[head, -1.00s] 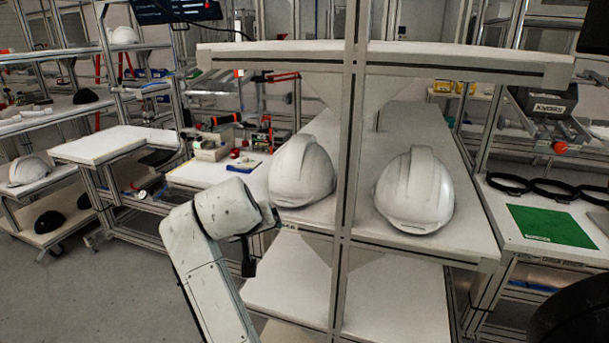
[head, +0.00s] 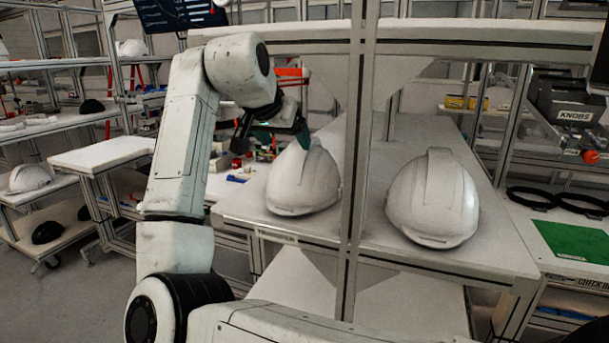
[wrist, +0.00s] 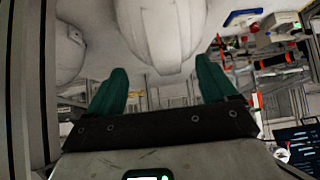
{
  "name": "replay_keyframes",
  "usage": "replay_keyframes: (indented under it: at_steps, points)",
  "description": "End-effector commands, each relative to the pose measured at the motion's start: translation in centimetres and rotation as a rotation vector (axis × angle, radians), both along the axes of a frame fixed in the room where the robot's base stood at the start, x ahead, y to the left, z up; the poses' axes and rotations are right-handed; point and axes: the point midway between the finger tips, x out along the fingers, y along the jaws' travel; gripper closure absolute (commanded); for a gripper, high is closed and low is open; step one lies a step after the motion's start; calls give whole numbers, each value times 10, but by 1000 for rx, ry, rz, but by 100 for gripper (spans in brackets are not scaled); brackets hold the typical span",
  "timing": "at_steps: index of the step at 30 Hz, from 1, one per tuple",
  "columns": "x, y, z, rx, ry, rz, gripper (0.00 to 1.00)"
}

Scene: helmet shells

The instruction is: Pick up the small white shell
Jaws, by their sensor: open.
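Two white shells stand on the middle shelf. The left one (head: 303,185) looks a little smaller than the right one (head: 433,200); both sit dome up. My gripper (head: 303,135) is at the top of the left shell, with a green finger overlapping its crown in the head view. In the wrist view the open green fingers (wrist: 160,84) are spread on either side of a white shell (wrist: 160,30), with nothing held between them. Whether the fingers touch the shell cannot be told. Another white shell (wrist: 65,50) shows at the left of that view.
A vertical post (head: 357,160) of the rack stands in front, between the two shells. An upper shelf (head: 460,40) runs above them. The shelf surface (head: 375,225) is bare around the shells. A green mat (head: 575,247) lies on the table at right.

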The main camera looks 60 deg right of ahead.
Motion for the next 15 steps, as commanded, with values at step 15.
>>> replay_keyframes:
  at_steps: [15]
  points:
    - [13, -49, -45, 1, 1, 1, 15]
